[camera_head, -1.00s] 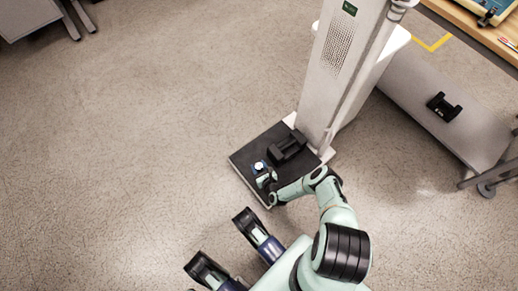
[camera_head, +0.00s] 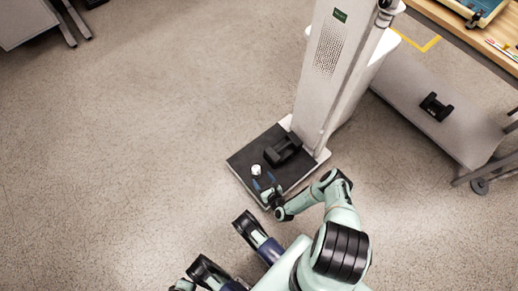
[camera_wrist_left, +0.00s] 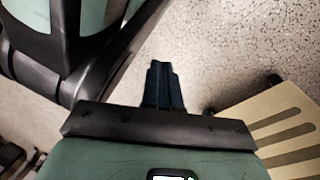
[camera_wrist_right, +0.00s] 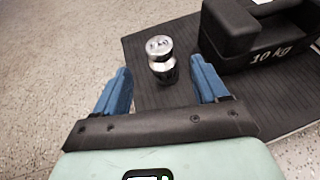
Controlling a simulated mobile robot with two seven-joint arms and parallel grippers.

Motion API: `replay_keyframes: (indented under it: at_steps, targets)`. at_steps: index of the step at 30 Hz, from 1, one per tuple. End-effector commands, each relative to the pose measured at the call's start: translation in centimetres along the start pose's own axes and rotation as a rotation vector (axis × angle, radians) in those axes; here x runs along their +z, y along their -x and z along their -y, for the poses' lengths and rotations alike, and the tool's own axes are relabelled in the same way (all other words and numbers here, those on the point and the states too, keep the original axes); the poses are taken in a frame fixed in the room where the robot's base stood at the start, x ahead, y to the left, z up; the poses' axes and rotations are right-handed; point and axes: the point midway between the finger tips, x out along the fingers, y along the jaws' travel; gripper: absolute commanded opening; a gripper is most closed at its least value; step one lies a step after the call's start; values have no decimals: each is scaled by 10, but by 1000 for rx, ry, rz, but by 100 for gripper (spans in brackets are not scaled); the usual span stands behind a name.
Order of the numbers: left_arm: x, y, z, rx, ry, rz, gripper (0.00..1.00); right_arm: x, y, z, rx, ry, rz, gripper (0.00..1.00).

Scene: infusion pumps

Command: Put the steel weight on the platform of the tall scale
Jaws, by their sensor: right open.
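The small shiny steel weight (camera_head: 256,170) stands upright on the black platform (camera_head: 243,158) of the tall scale (camera_head: 325,70), near its front left part. In the right wrist view the weight (camera_wrist_right: 160,58) is between and beyond the fingertips, with a gap on both sides. My right gripper (camera_head: 265,187) is open and empty, just on the near side of the weight; its blue fingers show in the right wrist view (camera_wrist_right: 160,78). My left gripper (camera_wrist_left: 162,75) has its fingers together, with nothing between them, above the floor.
A black 10 kg block weight (camera_head: 284,148) sits on the platform beside the steel weight, close to the column. Another black block (camera_head: 436,106) lies on a grey low shelf (camera_head: 400,85) at right. A wooden table (camera_head: 470,25) is at top right. The floor at left is clear.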

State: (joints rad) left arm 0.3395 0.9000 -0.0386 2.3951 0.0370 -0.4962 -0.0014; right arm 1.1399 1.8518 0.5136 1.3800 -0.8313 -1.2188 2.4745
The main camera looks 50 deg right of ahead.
Motion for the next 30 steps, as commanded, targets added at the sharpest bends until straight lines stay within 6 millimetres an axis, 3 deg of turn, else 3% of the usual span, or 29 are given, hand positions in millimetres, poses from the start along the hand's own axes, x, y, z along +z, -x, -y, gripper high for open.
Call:
replay_keyframes:
  at_steps: [3,9,30]
  targets:
    - [-10,10,-10,18,-11,-39,0,1,21,0,-1,-2,-1,73]
    - [-18,15,-16,30,-18,-68,0,0,37,0,-1,0,0,73]
    - [-16,20,-17,31,-18,-64,0,6,40,-7,23,32,-13,73]
